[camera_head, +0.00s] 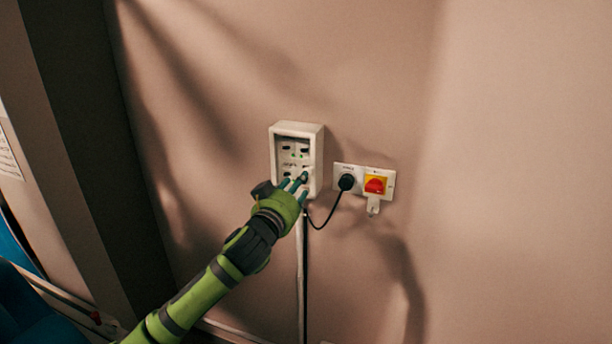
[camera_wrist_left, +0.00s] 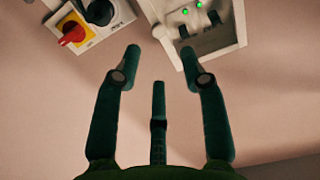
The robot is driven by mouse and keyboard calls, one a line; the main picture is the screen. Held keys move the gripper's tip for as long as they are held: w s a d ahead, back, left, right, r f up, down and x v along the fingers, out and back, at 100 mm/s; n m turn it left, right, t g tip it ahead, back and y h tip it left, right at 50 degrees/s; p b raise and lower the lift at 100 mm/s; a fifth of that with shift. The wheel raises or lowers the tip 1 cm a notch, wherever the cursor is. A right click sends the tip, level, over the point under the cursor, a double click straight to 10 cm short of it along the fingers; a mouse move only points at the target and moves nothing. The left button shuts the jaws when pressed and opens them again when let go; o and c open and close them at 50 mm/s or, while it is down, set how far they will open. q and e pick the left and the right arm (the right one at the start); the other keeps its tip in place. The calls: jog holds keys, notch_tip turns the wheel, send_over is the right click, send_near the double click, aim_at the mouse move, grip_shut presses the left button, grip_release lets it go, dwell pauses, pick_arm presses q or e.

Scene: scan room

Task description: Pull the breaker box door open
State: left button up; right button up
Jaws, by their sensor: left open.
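The white breaker box (camera_head: 317,150) is mounted on the wall near the middle of the head view. Its recessed front shows dark switches and small green lights. I cannot make out a separate door panel or tell whether one is closed over it. My left gripper (camera_head: 295,183) is at the box's lower front, covering part of it. In the left wrist view the gripper (camera_wrist_left: 160,58) is open with nothing between its fingers. The box (camera_wrist_left: 239,28) shows there at the top right, and one fingertip overlaps its edge. Contact cannot be told. My right gripper is not in view.
A wall socket with a black plug (camera_head: 346,182) and a red-and-yellow rotary switch (camera_head: 375,185) sit just right of the box. A black cable hangs from the plug. A pale conduit (camera_head: 300,270) runs down below the box. The wall to the right is bare.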

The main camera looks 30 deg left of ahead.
aim_at(291, 167)
pick_arm(q)
jog(key=p+x, duration=0.2)
jog(key=x, duration=0.5)
jog(key=shift+f, duration=0.2)
grip_shut()
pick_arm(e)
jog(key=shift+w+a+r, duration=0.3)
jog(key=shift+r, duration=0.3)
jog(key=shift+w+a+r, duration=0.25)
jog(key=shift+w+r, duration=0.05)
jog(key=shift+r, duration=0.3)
